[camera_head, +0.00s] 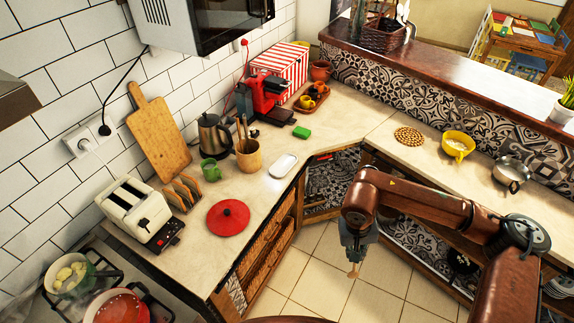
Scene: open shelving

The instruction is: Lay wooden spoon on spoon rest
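A white oval spoon rest (284,166) lies on the counter near its front edge. It looks empty. My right gripper (354,256) hangs over the floor, in front of the counter's corner and to the right of the spoon rest. A small tan wooden piece (353,271) sticks out below its fingers; it looks like part of a wooden spoon, with the rest hidden by the gripper. A tan utensil holder (249,156) with several wooden handles stands to the left of the spoon rest. My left gripper is not in view.
A red lid (228,217), green mug (211,170), kettle (214,135) and green sponge (302,132) surround the spoon rest area. A toaster (139,213) stands at the left. A woven trivet (409,136), yellow bowl (457,146) and pot (510,173) stand on the right counter.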

